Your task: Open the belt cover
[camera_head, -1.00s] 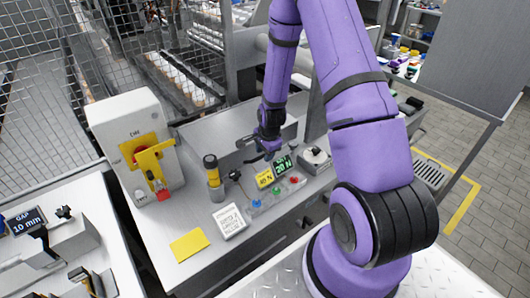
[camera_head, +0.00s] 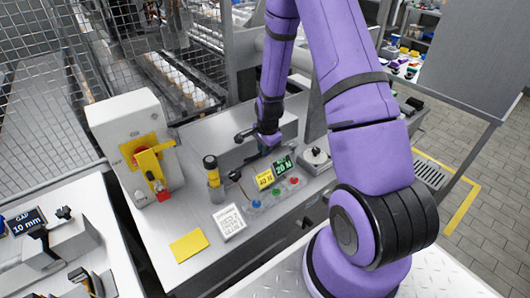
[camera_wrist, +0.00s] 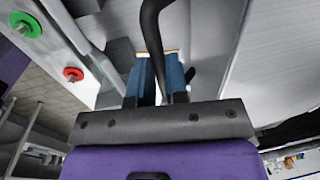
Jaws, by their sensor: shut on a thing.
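The belt cover appears to be the grey box-like housing (camera_head: 215,137) on the steel worktop in the head view, beside the mesh fence. A dark handle (camera_head: 244,134) shows at its front, partly behind my gripper (camera_head: 266,149). In the wrist view, the blue fingers of my gripper (camera_wrist: 160,78) are shut on a black curved bar (camera_wrist: 151,30), which appears to be this handle. The bar passes between the fingertips. My wrist hides part of the cover front, and I cannot tell whether the cover is lifted.
A control panel with yellow (camera_head: 264,180) and green (camera_head: 284,165) displays and coloured buttons lies just in front of my gripper. A yellow note (camera_head: 188,246) lies on the worktop.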

